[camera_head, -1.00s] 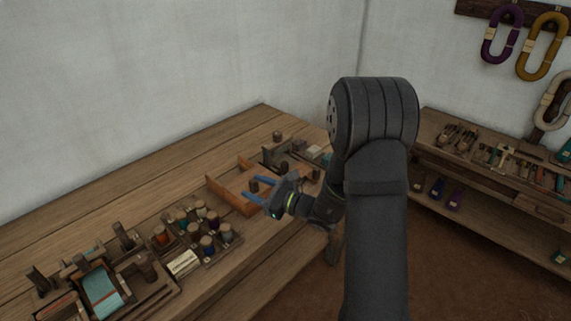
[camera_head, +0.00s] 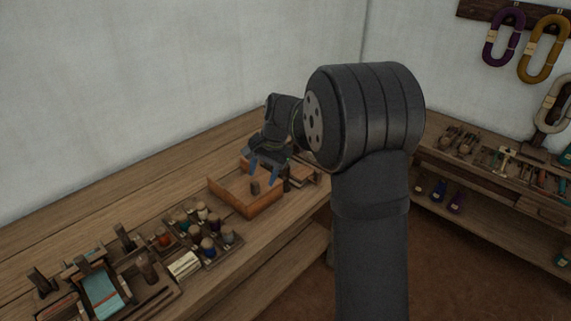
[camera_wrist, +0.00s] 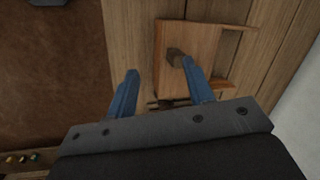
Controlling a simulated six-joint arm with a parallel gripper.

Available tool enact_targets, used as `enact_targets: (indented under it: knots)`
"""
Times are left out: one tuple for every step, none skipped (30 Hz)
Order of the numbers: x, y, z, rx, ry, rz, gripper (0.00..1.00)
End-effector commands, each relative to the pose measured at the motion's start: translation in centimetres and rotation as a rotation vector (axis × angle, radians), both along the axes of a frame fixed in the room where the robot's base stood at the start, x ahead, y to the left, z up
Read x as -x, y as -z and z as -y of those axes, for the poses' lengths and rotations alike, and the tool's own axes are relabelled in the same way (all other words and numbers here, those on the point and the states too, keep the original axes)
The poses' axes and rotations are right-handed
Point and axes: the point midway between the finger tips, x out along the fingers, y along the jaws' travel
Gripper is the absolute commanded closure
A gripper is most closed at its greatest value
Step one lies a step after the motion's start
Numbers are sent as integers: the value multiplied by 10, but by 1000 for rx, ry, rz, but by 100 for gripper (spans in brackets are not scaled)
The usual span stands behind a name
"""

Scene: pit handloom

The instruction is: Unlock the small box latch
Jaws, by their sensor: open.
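The small wooden box (camera_head: 262,206) sits on the bench, with a dark upright knob (camera_head: 255,187) on it. In the wrist view the box (camera_wrist: 196,38) has a flat panel with the same knob (camera_wrist: 175,57). I cannot tell for sure which part is the latch; a small dark piece (camera_wrist: 163,103) lies near the box edge, partly hidden by my finger. My gripper (camera_head: 264,174) points down above the far right part of the box. In the wrist view my gripper (camera_wrist: 159,68) has its two blue fingers apart, with nothing held between them.
A rack of coloured spools (camera_head: 206,228) stands left of the box. A tray with teal cloth (camera_head: 103,295) is at the bench's front left. Dark blocks (camera_head: 286,178) stand close to the right of the box. The bench behind the spools is clear.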

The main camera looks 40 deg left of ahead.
Motion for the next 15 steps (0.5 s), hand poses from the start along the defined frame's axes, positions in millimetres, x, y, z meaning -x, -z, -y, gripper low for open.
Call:
enact_targets:
  knots:
    - [-14, -14, -4, 8, -23, 90, 52]
    - [-22, -21, -5, 13, -33, 142, 52]
    - [-32, -32, -7, 20, -46, 209, 52]
    - [-39, -40, -9, 24, -54, 255, 52]
    - [-46, -47, -10, 28, -61, 299, 52]
    - [-55, -57, -11, 33, -69, 351, 52]
    - [-60, -63, -12, 34, -73, 386, 52]
    - [-65, -69, -13, 38, -77, 417, 52]
    - [-70, -76, -14, 41, -80, 451, 52]
    - [-73, -81, -15, 41, -83, 472, 52]
    - [-76, -84, -15, 43, -86, 490, 52]
    - [-78, -88, -16, 45, -87, 507, 52]
    - [-79, -89, -16, 46, -89, 515, 52]
    - [-81, -89, -16, 46, -90, 521, 52]
    - [-82, -88, -17, 48, -90, 525, 52]
